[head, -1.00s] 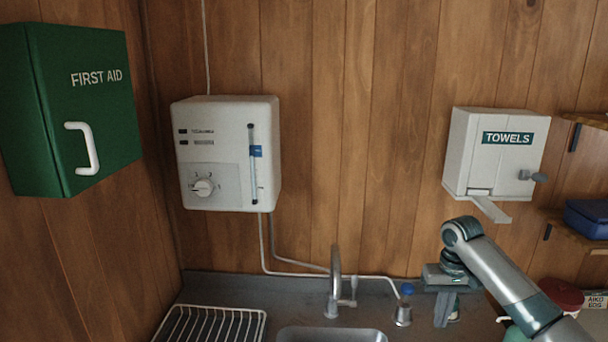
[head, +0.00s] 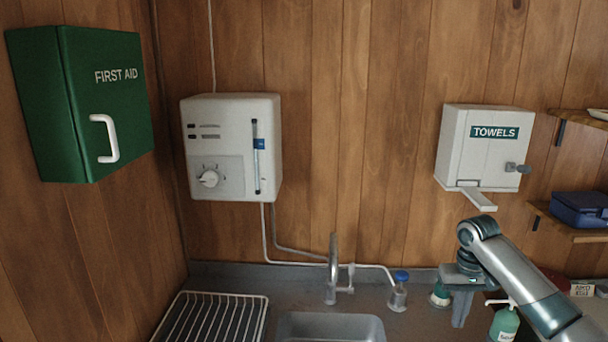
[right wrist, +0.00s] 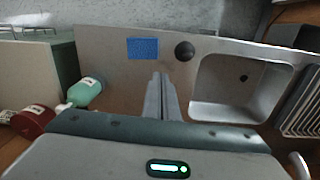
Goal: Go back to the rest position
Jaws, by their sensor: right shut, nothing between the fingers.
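My right gripper (head: 461,318) hangs fingers down over the counter to the right of the sink. Its fingers also show close together and empty in the right wrist view (right wrist: 161,82). My right arm comes in from the lower right. My left gripper is not in the head view.
A steel sink (head: 330,327) with a tap (head: 333,270) and a wire rack (head: 212,318) lie to the left. A green pump bottle (head: 504,324) stands close right of the gripper. A towel dispenser (head: 482,150) hangs above. A blue sponge (right wrist: 143,48) lies beyond the fingers.

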